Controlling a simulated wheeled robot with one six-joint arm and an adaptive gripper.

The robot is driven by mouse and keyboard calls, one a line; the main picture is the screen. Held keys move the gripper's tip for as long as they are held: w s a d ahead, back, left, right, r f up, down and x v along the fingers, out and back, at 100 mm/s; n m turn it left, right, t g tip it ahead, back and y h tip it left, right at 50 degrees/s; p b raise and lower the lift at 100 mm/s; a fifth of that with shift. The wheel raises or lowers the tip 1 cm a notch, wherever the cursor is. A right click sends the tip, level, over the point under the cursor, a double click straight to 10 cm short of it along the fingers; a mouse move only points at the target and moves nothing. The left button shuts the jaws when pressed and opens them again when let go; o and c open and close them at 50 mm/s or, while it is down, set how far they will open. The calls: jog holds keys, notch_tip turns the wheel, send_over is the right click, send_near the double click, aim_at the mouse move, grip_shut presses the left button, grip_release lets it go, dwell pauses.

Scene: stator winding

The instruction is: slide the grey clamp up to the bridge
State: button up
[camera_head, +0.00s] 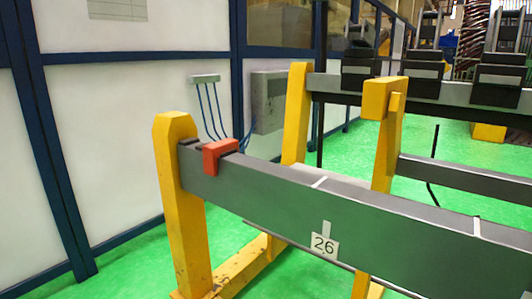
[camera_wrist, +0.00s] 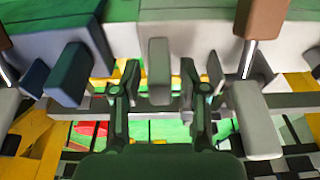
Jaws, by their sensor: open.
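In the wrist view my gripper (camera_wrist: 160,92) has its two dark fingers spread, one on each side of an upright light grey block (camera_wrist: 158,68). This block may be the grey clamp; gaps show on both sides of it, and I cannot tell whether either finger touches it. A larger grey block (camera_wrist: 255,120) stands to the right of the fingers. A dark blue-green block (camera_wrist: 75,75) stands to the left. I cannot tell which part is the bridge. My gripper is not visible in the head view.
In the head view a grey beam (camera_head: 340,220) labelled 26 rests on yellow posts (camera_head: 180,190), with a red clamp (camera_head: 218,156) near its left end. Black clamps (camera_head: 415,72) sit on a beam behind. A brown-handled rod (camera_wrist: 262,18) rises at right in the wrist view.

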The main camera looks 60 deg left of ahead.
jog(key=shift+c, duration=1.1)
jog(key=shift+s+a+p, duration=0.2)
jog(key=shift+s+a, duration=0.5)
jog(key=shift+a, duration=1.5)
jog(key=shift+s+a+p, duration=0.15)
jog(key=shift+s+a, duration=0.6)
jog(key=shift+a, duration=1.4)
jog(key=shift+s+a+p, duration=0.2)
jog(key=shift+s+a, duration=0.5)
jog(key=shift+a, duration=1.5)
jog(key=shift+s+a, duration=0.25)
jog(key=shift+a, duration=0.45)
jog(key=shift+s+a, duration=0.2)
jog(key=shift+a, duration=0.45)
jog(key=shift+s+a+p, duration=0.6)
jog(key=shift+s+a, duration=0.05)
jog(key=shift+a, duration=1.45)
jog(key=shift+s+a+p, duration=0.6)
jog(key=shift+s+a, duration=0.1)
jog(key=shift+a, duration=1.35)
jog(key=shift+s+a+p, duration=0.6)
jog(key=shift+s+a, duration=0.05)
jog(key=shift+a, duration=1.45)
jog(key=shift+s+a, duration=0.25)
jog(key=shift+a, duration=0.5)
jog(key=shift+s+a, duration=0.25)
jog(key=shift+a, duration=0.55)
